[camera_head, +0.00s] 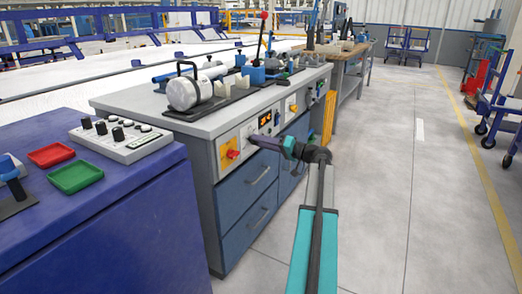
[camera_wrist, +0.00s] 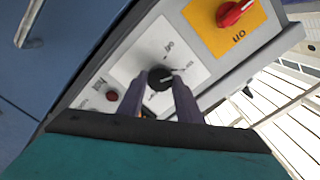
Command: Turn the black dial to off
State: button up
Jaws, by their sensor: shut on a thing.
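The black dial (camera_wrist: 161,75) sits on a white label plate (camera_wrist: 137,58) on the front panel of the workbench. Small printed marks surround it; they are too small to read surely. A light mark shows on the dial's right side, but I cannot tell its exact setting. My gripper (camera_wrist: 160,92) has one finger on each side of the dial and is shut on it. In the head view my gripper (camera_head: 257,140) reaches left to the panel and hides the dial there.
A red rotary switch on a yellow plate (camera_head: 229,154) is close by; the red knob (camera_wrist: 235,12) also shows in the wrist view. A red button (camera_wrist: 112,96) is at the plate's left. Blue drawers (camera_head: 245,190) lie below. Open floor (camera_head: 385,190) is at the right.

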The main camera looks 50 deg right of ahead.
jog(key=n+b, duration=0.9)
jog(key=n, duration=0.1)
jog(key=shift+a+f+b, duration=0.1)
jog(key=shift+f+b, duration=0.05)
jog(key=shift+b, duration=0.25)
jog(key=shift+n, duration=0.3)
jog(key=o, duration=1)
jog(key=shift+o, duration=0.2)
jog(key=shift+s, duration=0.15)
jog(key=p+v, duration=0.5)
jog(key=v, duration=0.8)
jog(key=shift+s, duration=0.3)
